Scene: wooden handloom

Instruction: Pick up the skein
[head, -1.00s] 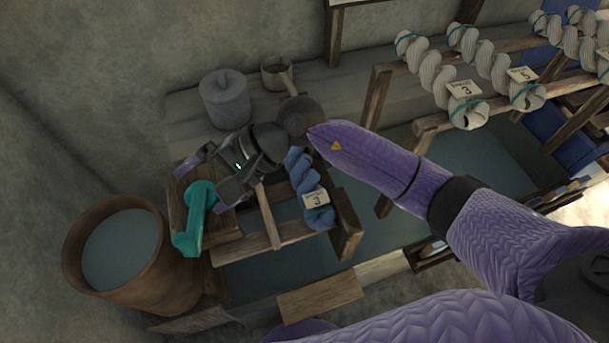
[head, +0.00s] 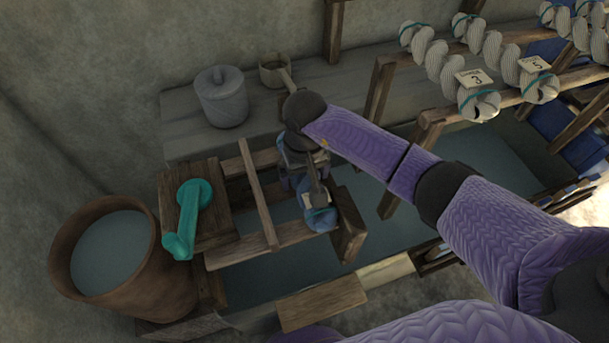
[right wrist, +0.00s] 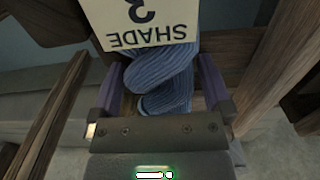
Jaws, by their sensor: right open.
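The blue twisted skein (head: 322,218) hangs over the wooden rack by the vat, partly hidden behind my right gripper (head: 316,190). In the right wrist view the skein (right wrist: 165,85) lies between the two purple fingers (right wrist: 161,88), with gaps at its sides. A cream tag (right wrist: 148,22) reading "SHADE 3" is on it. The right gripper is open around the skein, pointing down. My left gripper is not in view.
A lidded grey jar (head: 221,98) and a mug (head: 273,72) stand behind. Several pale tagged skeins (head: 440,65) hang on a rack at right.

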